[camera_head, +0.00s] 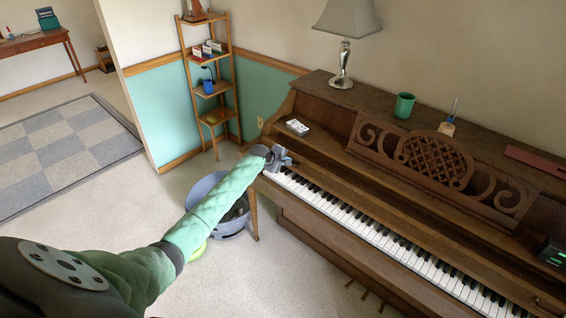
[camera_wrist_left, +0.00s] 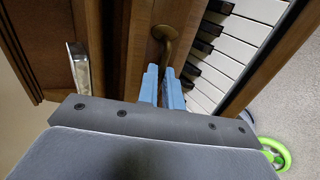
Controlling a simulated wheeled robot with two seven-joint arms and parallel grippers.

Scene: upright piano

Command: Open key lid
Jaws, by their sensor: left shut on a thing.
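The brown upright piano (camera_head: 322,226) stands along the wall with its white and black keys (camera_head: 400,248) exposed across its width. The wooden key lid (camera_head: 430,238) shows as a long strip just behind the keys. My left gripper (camera_head: 277,158) is at the left end of the keyboard. In the left wrist view, my gripper's blue fingers (camera_wrist_left: 161,85) are close together on a brass knob (camera_wrist_left: 165,34) on the lid's wood, with keys beside it. The fingers partly hide the knob's stem. A second small knob (camera_head: 537,300) shows at the far right end. My right gripper is out of view.
On the piano top are a lamp (camera_head: 343,62), a green cup (camera_head: 404,105) and a brush-like item (camera_head: 447,127). A small white box (camera_head: 297,127) lies near the left end. A grey bin (camera_head: 212,186) stands beside the piano; a shelf (camera_head: 210,88) stands behind.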

